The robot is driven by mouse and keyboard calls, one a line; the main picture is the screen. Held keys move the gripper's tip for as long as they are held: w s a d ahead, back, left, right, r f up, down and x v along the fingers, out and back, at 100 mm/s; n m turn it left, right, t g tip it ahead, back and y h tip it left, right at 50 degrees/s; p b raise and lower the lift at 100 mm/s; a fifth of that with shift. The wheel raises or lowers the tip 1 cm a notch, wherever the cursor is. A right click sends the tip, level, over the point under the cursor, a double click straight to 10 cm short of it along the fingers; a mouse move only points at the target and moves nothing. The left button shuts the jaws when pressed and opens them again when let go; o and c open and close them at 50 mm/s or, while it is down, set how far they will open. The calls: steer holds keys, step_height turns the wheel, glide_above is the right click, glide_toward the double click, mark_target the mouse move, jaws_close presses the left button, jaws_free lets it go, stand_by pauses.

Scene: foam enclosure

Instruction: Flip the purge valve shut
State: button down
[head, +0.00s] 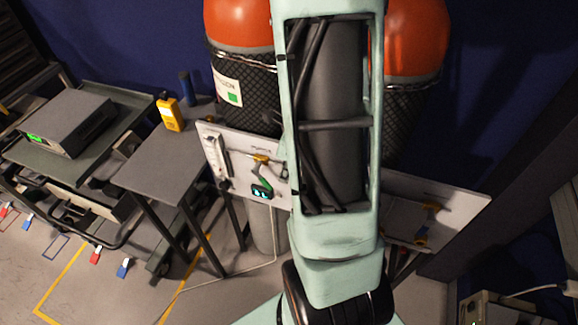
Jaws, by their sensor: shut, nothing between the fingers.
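A white panel (236,184) stands below the left orange-topped cylinder (240,25). It carries a brass-yellow fitting (260,158) with a green part, perhaps a lever, hanging below it. A small digital display (262,192) glows at its lower end. The right part of the panel (462,204) shows yellow fittings (432,208) beside a dark post. I cannot tell which fitting is the purge valve; the labels are too small to read. My pale green arm crosses the middle of the view and hides the panel's centre. My gripper does not show.
A grey side table (165,160) holds a yellow handheld device (169,114) and a dark blue bottle (187,89). A cart (92,172) with a grey instrument (68,122) stands at left. A second orange-topped cylinder (415,35) is at right. A thin cable crosses the floor.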

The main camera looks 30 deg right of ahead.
mark_target(269, 184)
steer(key=shift+w+a+f, duration=0.55)
steer(key=shift+w+f, duration=0.15)
steer(key=shift+f, duration=0.1)
steer(key=shift+w+a+f, duration=0.55)
steer(key=shift+w+f, duration=0.15)
steer(key=shift+f, duration=0.1)
steer(key=shift+w+a+f, duration=0.1)
steer(key=shift+f, duration=0.45)
steer(key=shift+w+f+b, duration=0.1)
steer(key=shift+f+b, duration=0.2)
steer(key=shift+w+a+f, duration=0.25)
steer(key=shift+f, duration=0.15)
steer(key=shift+w+a+f, duration=0.1)
steer(key=shift+f, duration=0.05)
stand_by(1.6)
